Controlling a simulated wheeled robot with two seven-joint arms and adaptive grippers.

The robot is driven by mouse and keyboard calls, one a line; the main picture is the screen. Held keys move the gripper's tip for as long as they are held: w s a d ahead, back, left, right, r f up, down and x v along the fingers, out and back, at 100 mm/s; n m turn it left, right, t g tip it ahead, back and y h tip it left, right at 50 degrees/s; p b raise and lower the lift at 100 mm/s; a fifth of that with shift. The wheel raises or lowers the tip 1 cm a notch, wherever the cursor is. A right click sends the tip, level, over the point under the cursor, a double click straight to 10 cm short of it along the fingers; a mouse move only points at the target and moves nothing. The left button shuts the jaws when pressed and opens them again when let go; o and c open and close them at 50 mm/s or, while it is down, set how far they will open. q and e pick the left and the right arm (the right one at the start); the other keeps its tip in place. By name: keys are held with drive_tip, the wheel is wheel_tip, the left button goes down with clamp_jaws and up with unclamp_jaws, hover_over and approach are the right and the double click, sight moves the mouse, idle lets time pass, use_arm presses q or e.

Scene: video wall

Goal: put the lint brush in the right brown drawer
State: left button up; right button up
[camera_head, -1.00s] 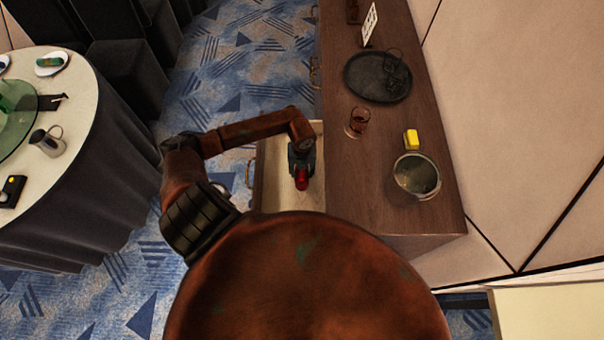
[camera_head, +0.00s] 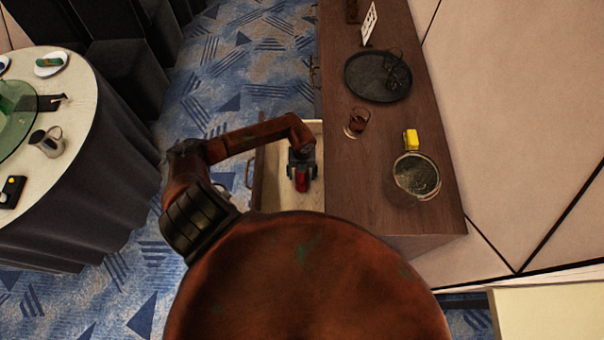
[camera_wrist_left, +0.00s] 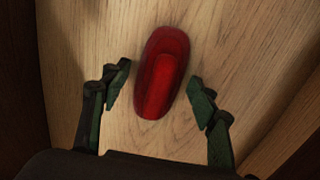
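The lint brush (camera_wrist_left: 161,75) is red and oblong. In the left wrist view it lies on the pale wooden floor of the open drawer (camera_wrist_left: 255,55). My left gripper (camera_wrist_left: 155,85) is open, with one finger on each side of the brush's near end and a gap at both sides. In the head view the open brown drawer (camera_head: 268,185) sticks out from the left side of the cabinet. My right gripper is not in view.
The brown cabinet top (camera_head: 375,190) holds a dark round tray (camera_head: 362,78), a brown glass (camera_head: 357,122), a yellow block (camera_head: 411,140) and a round metal-rimmed pan (camera_head: 417,176). A round table (camera_head: 85,100) stands at left. Patterned carpet (camera_head: 215,85) lies between.

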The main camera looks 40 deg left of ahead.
use_arm(q)
wheel_tip(320, 180, up, 12)
drive_tip(key=shift+r, duration=0.2)
idle(0.6)
drive_tip(key=shift+r, duration=0.1)
